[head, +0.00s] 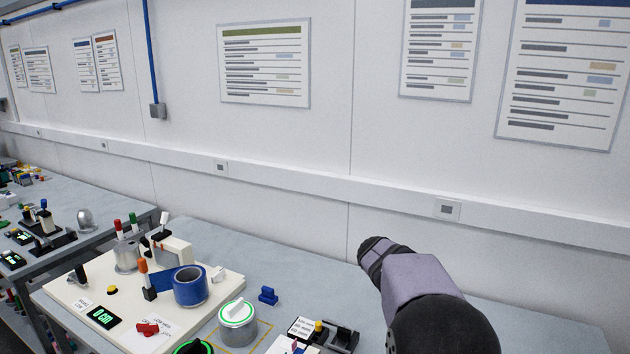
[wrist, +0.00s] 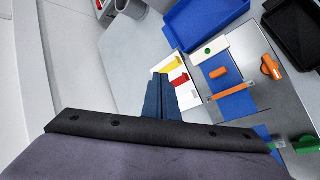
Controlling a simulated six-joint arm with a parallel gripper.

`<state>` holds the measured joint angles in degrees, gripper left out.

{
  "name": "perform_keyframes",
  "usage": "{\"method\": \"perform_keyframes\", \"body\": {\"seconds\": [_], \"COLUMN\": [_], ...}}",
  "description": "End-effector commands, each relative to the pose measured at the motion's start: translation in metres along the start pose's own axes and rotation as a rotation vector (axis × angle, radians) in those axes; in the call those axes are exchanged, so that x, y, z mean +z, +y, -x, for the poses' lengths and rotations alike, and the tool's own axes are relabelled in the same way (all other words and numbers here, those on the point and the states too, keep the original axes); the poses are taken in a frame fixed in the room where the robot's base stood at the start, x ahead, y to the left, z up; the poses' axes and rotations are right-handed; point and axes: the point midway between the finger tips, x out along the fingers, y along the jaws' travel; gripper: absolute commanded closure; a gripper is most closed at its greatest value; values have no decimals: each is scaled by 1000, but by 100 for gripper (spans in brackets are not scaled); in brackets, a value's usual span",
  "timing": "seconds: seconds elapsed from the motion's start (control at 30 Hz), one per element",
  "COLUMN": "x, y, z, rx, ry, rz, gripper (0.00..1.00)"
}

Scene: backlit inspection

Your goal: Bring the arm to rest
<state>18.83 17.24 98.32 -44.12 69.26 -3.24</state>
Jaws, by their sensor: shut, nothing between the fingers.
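My gripper (wrist: 158,84) shows in the wrist view as two dark blue fingers. They are closed together with nothing between them. The fingers point over the grey bench (wrist: 120,48), and their exact height above it is hard to tell. In the head view my arm rises at the lower right, in front of the white wall, and the fingers cannot be made out there.
In the wrist view, a blue tray (wrist: 206,22), a black tray (wrist: 296,32) and small red (wrist: 179,79) and yellow (wrist: 164,69) pieces lie beyond the fingers. In the head view, a cream board (head: 70,300) with a blue cylinder (head: 192,288) and a white-lidded pot (head: 237,322) stand left of my arm.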

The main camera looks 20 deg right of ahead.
Motion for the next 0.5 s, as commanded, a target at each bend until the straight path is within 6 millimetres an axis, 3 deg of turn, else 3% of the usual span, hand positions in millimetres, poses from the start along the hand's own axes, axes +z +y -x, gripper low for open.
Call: {"method": "perform_keyframes", "body": {"seconds": [0.03,0.17,0.3,0.5], "x": [7,25,57,103], "y": [-17,-85,-148,-207], "z": [29,70,111,150], "rx": [-64,-242,-417,-591], "ry": [41,127,185,214], "rz": [21,46,41,2], "gripper": [100,100,100,100]}}
